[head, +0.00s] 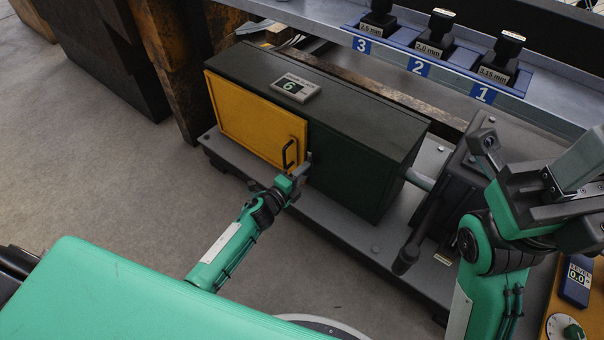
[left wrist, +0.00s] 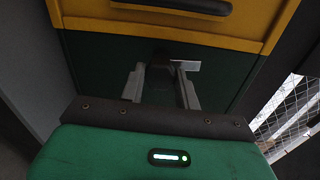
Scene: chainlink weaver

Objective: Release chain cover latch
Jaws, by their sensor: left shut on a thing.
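The yellow chain cover (head: 255,122) lies closed against the front of a dark green housing (head: 345,165). Its black bar handle (head: 288,155) also shows at the top of the left wrist view (left wrist: 185,5). My left gripper (head: 304,168) is at the cover's right edge, just beside the handle. In the left wrist view its two grey fingers (left wrist: 160,84) stand either side of a small dark latch (left wrist: 158,58) on the green face and are shut on it. The latch is hidden behind the gripper in the head view. My right gripper (head: 560,185) is at the right; its finger state is unclear.
A counter display (head: 295,87) reading 6 sits on the housing. A blue rack (head: 440,68) with slots 1 to 3 holds black-handled tools on the shelf behind. A dark lever (head: 418,235) stands right of the housing. Bare floor (head: 110,175) is free at left.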

